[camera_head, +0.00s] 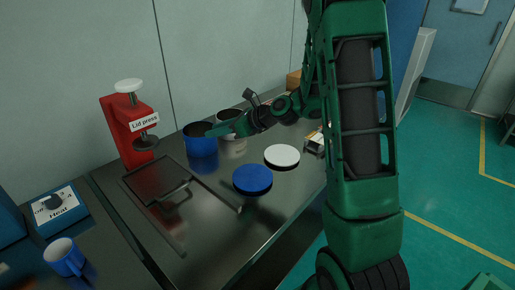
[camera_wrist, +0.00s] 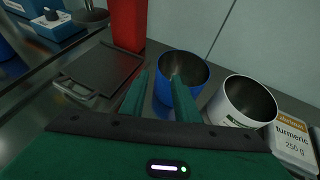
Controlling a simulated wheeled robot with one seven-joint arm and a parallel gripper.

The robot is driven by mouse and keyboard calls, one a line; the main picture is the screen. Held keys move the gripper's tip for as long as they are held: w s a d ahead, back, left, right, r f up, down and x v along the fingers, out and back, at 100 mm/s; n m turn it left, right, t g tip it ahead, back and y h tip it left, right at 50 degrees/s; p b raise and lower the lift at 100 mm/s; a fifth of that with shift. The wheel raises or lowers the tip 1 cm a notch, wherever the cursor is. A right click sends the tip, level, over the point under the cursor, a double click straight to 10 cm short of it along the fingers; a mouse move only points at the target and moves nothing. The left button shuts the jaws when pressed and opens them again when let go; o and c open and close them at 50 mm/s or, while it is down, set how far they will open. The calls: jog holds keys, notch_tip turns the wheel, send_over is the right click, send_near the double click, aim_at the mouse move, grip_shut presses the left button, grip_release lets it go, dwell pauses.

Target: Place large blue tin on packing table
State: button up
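The large blue tin (camera_head: 201,146) stands upright and open-topped on the dark metal table (camera_head: 225,215), near the wall. In the wrist view the blue tin (camera_wrist: 162,92) shows between and behind my fingers. My gripper (camera_head: 213,130) is at the tin's rim. In the wrist view my gripper (camera_wrist: 160,78) has a clear gap between its fingers. The right finger overlaps the tin's mouth and the left finger is left of the tin. I cannot tell whether either finger touches it. Which surface is the packing table is not clear.
A white tin (camera_wrist: 232,112) stands close right of the blue tin, with a turmeric pack (camera_wrist: 292,145) beyond it. A blue lid (camera_head: 252,178) and white lid (camera_head: 282,155) lie in front. A red lid press (camera_head: 125,130), dark hinged plate (camera_head: 158,180) and blue mug (camera_head: 65,258) are left.

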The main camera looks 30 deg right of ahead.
jog(key=s+d+n+g+h, duration=0.2)
jog(key=s+n, duration=0.5)
jog(key=s, duration=0.7)
jog(key=s+d+n+g+h, duration=0.3)
jog(key=s+d+n, duration=0.3)
jog(key=s, duration=0.8)
jog(key=s+d+r+n+g+h, duration=0.1)
jog(key=s+d+n+g, duration=0.4)
jog(key=s, duration=0.9)
jog(key=n+h, duration=0.1)
jog(key=n, duration=0.2)
jog(key=shift+n+h, duration=0.4)
jog(key=shift+w+d+r, duration=0.1)
